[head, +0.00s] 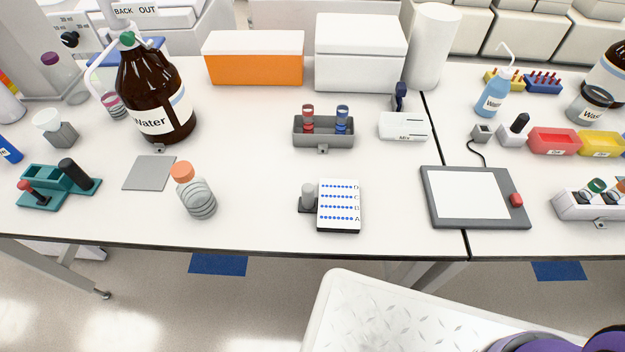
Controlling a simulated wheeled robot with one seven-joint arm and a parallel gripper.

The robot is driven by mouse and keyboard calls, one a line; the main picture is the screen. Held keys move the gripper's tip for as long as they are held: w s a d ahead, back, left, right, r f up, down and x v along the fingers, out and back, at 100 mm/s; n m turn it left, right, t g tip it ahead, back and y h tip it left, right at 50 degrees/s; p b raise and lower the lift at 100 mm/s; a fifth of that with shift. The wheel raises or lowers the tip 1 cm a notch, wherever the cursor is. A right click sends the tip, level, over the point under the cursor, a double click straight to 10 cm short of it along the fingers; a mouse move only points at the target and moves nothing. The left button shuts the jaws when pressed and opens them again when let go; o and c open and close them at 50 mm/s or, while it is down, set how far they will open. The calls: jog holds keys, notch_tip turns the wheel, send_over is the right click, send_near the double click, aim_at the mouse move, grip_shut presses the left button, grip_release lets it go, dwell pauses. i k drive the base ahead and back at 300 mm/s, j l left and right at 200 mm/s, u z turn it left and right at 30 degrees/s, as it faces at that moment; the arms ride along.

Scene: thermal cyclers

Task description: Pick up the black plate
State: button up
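No all-black plate stands out in the head view. The nearest match is a small plate (339,205) with a white top, rows of blue dots, letters A to D and a black lower front edge. It lies flat near the middle front of the bench. A grey knob on a dark base (307,196) is right against its left side; I cannot tell whether they are joined. My gripper is not clearly visible. Purple and black rounded parts of my own body are at the bottom right corner.
A grey pad (433,206) with a white face lies to the right. An orange-capped bottle (200,203) and a thin grey square (148,174) are to the left. A grey tube rack (323,142) stands behind. The bench (262,212) is clear beside the plate.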

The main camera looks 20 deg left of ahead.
aim_at(337, 207)
jog(key=k+u, duration=0.1)
jog(key=u, duration=0.95)
